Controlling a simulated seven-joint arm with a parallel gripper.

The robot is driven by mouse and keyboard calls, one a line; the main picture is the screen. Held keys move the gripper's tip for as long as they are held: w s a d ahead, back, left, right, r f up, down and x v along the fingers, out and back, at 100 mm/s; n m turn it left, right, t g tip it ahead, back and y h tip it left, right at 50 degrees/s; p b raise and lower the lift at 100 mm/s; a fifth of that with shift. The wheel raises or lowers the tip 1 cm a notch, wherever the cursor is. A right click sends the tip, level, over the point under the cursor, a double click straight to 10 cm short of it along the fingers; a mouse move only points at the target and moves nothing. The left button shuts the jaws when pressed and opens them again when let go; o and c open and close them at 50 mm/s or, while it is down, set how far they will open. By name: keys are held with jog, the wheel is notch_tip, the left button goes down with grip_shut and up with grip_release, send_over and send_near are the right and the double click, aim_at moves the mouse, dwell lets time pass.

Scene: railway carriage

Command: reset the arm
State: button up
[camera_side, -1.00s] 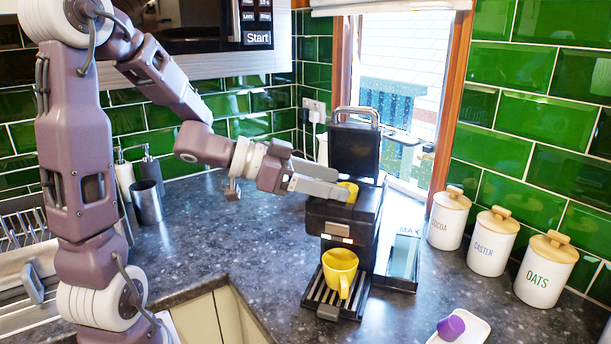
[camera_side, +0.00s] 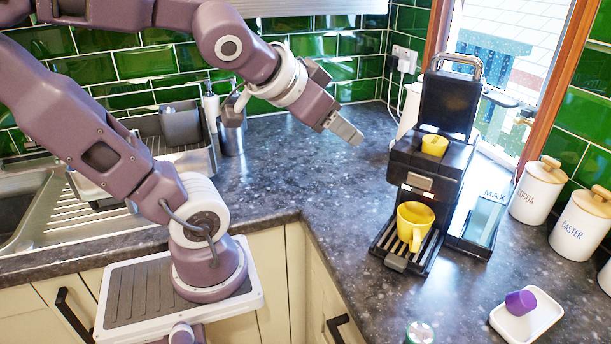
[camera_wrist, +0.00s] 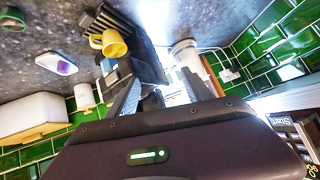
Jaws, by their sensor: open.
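My gripper (camera_side: 350,135) is open and empty, held above the counter to the left of the coffee machine and clear of it. In the wrist view its two fingers (camera_wrist: 160,82) are spread with nothing gripped between them. The black coffee machine (camera_side: 425,165) has its lid (camera_side: 448,103) raised. A yellow capsule (camera_side: 434,146) sits in its top. A yellow mug (camera_side: 415,222) stands upright on its drip tray; the mug also shows in the wrist view (camera_wrist: 113,44).
A white dish (camera_side: 545,316) with a purple capsule (camera_side: 520,302) lies at the front right. White canisters (camera_side: 537,191) stand at the right. A dish rack and sink (camera_side: 60,215) are at the left. The counter (camera_side: 300,170) below my gripper is clear.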

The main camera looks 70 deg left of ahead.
jog(key=s+d+f+m+g+h, duration=0.1)
jog(key=s+d+f+g+h, duration=0.2)
jog(key=s+d, duration=0.5)
jog(key=shift+s+d+f+m+g+h, duration=0.35)
jog(key=shift+s+f+h, duration=0.2)
jog(key=shift+f, duration=0.2)
